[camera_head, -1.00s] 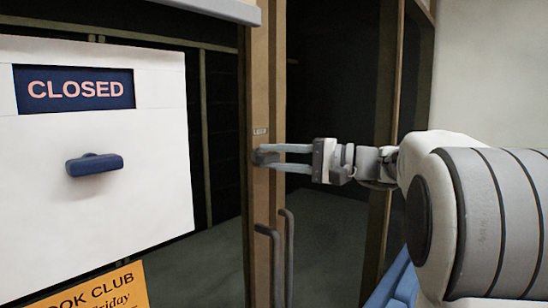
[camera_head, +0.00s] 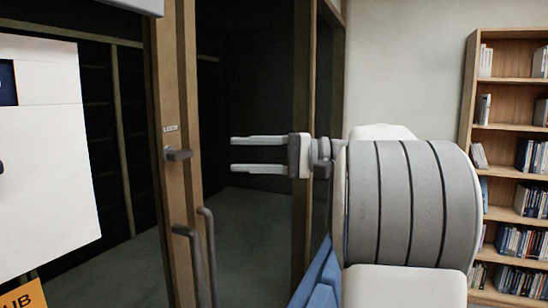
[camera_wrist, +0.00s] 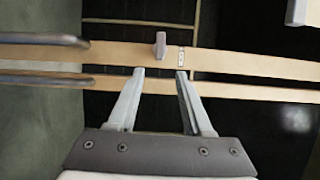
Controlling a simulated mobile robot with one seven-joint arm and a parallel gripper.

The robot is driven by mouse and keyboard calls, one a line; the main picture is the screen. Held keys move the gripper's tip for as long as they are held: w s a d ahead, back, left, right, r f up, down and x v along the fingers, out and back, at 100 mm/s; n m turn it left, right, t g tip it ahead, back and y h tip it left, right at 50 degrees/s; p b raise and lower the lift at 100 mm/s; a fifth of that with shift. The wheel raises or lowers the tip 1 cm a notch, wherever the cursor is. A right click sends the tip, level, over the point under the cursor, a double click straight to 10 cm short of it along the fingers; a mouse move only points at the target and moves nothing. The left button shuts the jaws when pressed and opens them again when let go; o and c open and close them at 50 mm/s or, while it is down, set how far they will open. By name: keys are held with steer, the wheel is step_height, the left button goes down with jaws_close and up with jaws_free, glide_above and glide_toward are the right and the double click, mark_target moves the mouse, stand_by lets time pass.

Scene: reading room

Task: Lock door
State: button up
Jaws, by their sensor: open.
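The door has a wooden frame edge (camera_head: 176,100) and dark glass, left of centre in the head view. A small grey lock knob (camera_head: 178,154) sits on that edge, below a little label (camera_head: 171,128). In the wrist view the knob (camera_wrist: 160,44) stands just beyond my fingertips, beside the label (camera_wrist: 181,57). My gripper (camera_head: 232,154) is open and empty, to the right of the knob and apart from it, at about its height. It also shows in the wrist view (camera_wrist: 160,72). The label's lettering is too small to read now.
Two long grey pull handles (camera_head: 200,255) stand below the knob. A white sign board (camera_head: 50,170) with a dark blue panel hangs at the left, with an orange notice (camera_head: 25,296) below. A bookshelf (camera_head: 510,150) stands at the right.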

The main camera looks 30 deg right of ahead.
steer(key=v, duration=0.5)
steer(key=shift+s+d, duration=0.15)
steer(key=shift+d, duration=0.25)
